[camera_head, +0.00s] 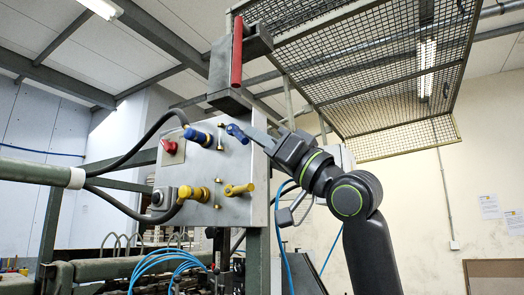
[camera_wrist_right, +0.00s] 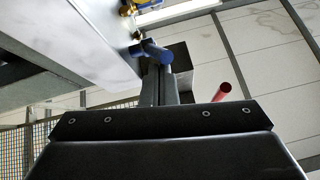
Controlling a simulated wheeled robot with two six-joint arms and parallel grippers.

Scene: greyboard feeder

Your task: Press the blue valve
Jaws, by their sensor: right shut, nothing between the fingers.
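The blue valve (camera_head: 237,133) is a small blue lever handle on the upper right of a grey metal panel (camera_head: 225,165). My right gripper (camera_head: 252,134) comes in from the right. It is shut and empty, with its tips right beside the lower right end of the blue handle. In the right wrist view the blue valve (camera_wrist_right: 157,52) lies just beyond the shut fingertips (camera_wrist_right: 160,68). I cannot tell whether the tips touch it. My left gripper is not in view.
The panel also carries a blue hose fitting (camera_head: 197,136), a red knob (camera_head: 170,147), a yellow fitting (camera_head: 192,193) and a yellow valve (camera_head: 238,190). A red handle (camera_head: 237,52) stands above the panel. A mesh guard (camera_head: 375,75) hangs overhead. Blue hoses (camera_head: 170,262) loop below.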

